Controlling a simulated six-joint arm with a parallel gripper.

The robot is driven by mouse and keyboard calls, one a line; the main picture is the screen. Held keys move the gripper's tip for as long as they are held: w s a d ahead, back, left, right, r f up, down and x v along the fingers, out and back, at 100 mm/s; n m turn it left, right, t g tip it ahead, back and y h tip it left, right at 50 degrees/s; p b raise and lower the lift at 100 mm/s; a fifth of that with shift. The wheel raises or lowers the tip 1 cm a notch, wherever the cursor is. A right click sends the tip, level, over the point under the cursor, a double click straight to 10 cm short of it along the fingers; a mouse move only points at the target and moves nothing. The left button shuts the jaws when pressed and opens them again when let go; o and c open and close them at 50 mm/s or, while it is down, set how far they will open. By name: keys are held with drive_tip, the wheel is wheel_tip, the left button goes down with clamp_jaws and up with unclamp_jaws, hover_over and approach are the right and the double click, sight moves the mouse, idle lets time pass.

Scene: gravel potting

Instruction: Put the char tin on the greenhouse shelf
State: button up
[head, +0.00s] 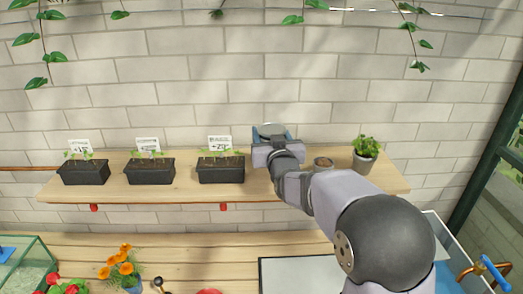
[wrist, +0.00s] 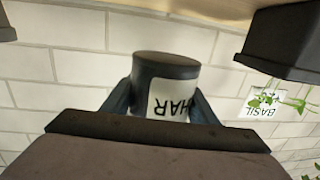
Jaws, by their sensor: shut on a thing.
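The char tin (wrist: 168,90) is dark with a white label whose letters show upside down in the wrist view. My gripper (wrist: 163,100) is shut on the tin, with a finger on each side of it. In the wrist view, wall shows between the tin and the edge of the greenhouse shelf (wrist: 222,10), so the tin appears held off the shelf. In the head view, my gripper (head: 271,136) is over the wooden shelf (head: 120,195), right of the planters. The tin is mostly hidden there by my gripper.
Vines hang above. A bench (head: 200,246) with flowers lies below.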

drive_tip(key=shift+f+p, duration=0.9)
drive_tip(key=shift+f, duration=1.8)
drive_tip(key=shift+f+b, duration=0.25)
drive_tip(key=shift+b, duration=0.05)
drive_tip(key=o, duration=1.3)
drive_tip(key=shift+r, duration=0.15)
drive_tip(key=s+b, duration=0.1)
drive_tip(key=s, duration=0.3)
drive_tip(key=s+d+b, duration=0.1)
drive_tip(key=s+b, duration=0.1)
drive_tip(key=s, duration=0.2)
drive_tip(key=s+b, duration=0.1)
drive_tip(key=s, duration=0.3)
drive_tip(key=shift+d+r, duration=0.15)
drive_tip(key=shift+r, duration=0.2)
drive_tip(key=shift+d, duration=0.1)
